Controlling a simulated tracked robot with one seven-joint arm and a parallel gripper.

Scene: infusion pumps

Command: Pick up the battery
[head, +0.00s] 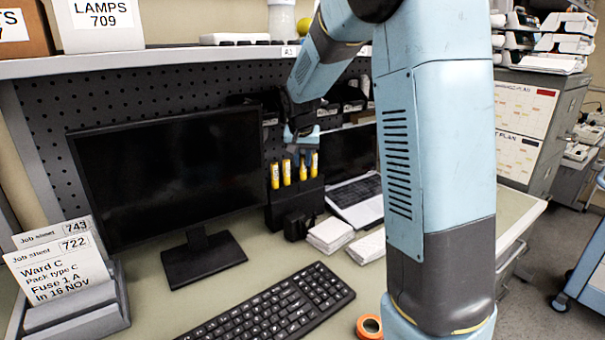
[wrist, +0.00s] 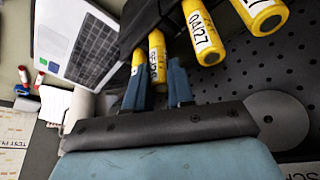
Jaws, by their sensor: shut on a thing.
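Several yellow batteries stand upright in a black charger (head: 292,211) on the desk between the monitor and the laptop. My gripper (head: 304,152) reaches down over them from above. In the wrist view my gripper (wrist: 158,75) has its two blue fingers on either side of one yellow battery (wrist: 157,57) with a white label, and is shut on it. In the head view this looks like the battery (head: 303,167) second from the right, its lower end hidden in the charger. Another battery (wrist: 136,60) is close beside the left finger, and a third (wrist: 200,35) stands to the right.
A monitor (head: 170,175) stands left of the charger and a laptop (head: 356,192) right of it. A black pegboard (head: 60,125) and a shelf (head: 180,55) are behind and above. White stacks (head: 330,235), a keyboard (head: 270,310) and an orange tape roll (head: 369,327) lie in front.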

